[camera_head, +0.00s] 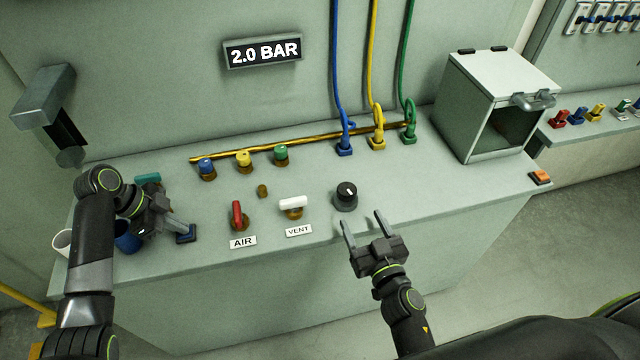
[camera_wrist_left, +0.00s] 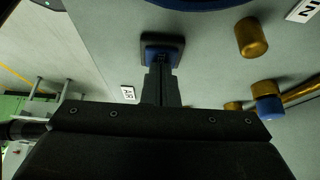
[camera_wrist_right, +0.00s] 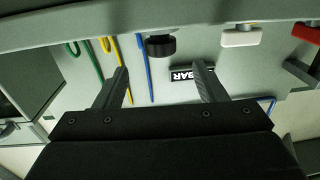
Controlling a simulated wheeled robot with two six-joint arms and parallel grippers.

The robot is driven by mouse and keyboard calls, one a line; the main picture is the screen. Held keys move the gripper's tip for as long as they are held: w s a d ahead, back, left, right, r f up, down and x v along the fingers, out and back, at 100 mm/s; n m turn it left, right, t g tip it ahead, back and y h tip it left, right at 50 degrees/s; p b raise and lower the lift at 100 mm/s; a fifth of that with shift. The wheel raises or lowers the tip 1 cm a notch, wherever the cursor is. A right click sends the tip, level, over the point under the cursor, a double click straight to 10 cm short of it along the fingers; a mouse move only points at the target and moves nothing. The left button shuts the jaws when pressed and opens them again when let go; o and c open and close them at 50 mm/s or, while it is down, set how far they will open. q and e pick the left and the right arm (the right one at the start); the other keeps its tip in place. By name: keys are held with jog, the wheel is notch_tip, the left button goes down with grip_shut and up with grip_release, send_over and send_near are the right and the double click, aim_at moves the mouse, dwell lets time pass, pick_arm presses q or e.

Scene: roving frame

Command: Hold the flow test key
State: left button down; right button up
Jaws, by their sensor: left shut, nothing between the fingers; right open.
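The likely flow test key (camera_head: 187,237) is a small blue key on a dark square base, on the left part of the bench top. My left gripper (camera_head: 184,229) is shut and empty, its fingertips at the key. In the left wrist view the key's dark base (camera_wrist_left: 176,42) shows directly beyond the closed fingers (camera_wrist_left: 160,72), which overlap the blue part. The tips seem to touch it, but I cannot tell whether it is pressed down. My right gripper (camera_head: 363,222) is open and empty near the bench's front edge, below the black knob (camera_head: 346,196).
The red AIR lever (camera_head: 238,215) and white VENT lever (camera_head: 293,207) stand mid-bench. A sign (camera_head: 263,51) reads 2.0 BAR. Blue, yellow and green hoses plug in behind. An open-fronted box (camera_head: 499,105) stands right; a blue cup (camera_head: 126,238) stands left by my left gripper.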

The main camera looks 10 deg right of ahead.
aim_at(341, 184)
jog(key=w, duration=0.8)
jog(key=w+a, duration=0.1)
jog(key=w, duration=0.3)
jog(key=c, duration=1)
jog(key=shift+r+n+y, duration=0.15)
jog(key=shift+n+y, duration=0.65)
jog(key=shift+y, duration=0.3)
jog(key=shift+a+n+g+y, duration=0.15)
jog(key=shift+n+g+y, duration=0.45)
jog(key=shift+y, duration=0.6)
jog(key=o, duration=1)
